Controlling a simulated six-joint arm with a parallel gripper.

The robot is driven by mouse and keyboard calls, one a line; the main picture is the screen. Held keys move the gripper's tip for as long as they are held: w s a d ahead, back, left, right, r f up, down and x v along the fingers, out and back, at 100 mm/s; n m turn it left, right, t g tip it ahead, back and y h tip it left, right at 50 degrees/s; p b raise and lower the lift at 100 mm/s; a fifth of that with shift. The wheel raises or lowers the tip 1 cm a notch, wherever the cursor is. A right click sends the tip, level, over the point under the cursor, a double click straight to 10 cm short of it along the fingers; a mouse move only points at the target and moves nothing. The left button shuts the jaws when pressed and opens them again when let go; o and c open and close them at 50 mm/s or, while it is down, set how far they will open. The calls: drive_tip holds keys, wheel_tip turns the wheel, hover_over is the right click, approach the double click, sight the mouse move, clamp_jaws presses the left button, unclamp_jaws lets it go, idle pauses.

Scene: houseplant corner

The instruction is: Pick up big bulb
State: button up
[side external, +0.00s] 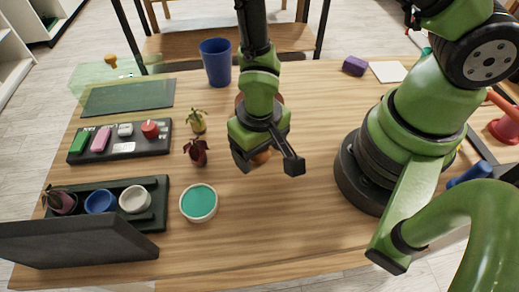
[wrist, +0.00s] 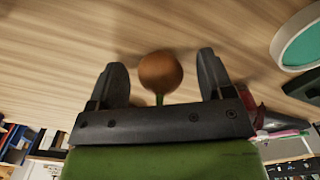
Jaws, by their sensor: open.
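A round brown bulb (wrist: 160,72) with a short green shoot shows between the two fingers in the wrist view. It lies over the wooden table, and a gap shows on each side of it. In the side view the bulb (side external: 262,156) is partly hidden by my gripper (side external: 268,164). My gripper points down at the table's middle, open, with its fingers either side of the bulb and not closed on it.
Left of my gripper stand a dark red plant (side external: 196,153), a small yellowish plant (side external: 197,122) and a white bowl with teal inside (side external: 199,203). A blue cup (side external: 216,62) stands behind. A dark tray (side external: 155,213) holds several pots. The table's front middle is clear.

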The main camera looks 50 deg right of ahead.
drive_tip(key=c, duration=1)
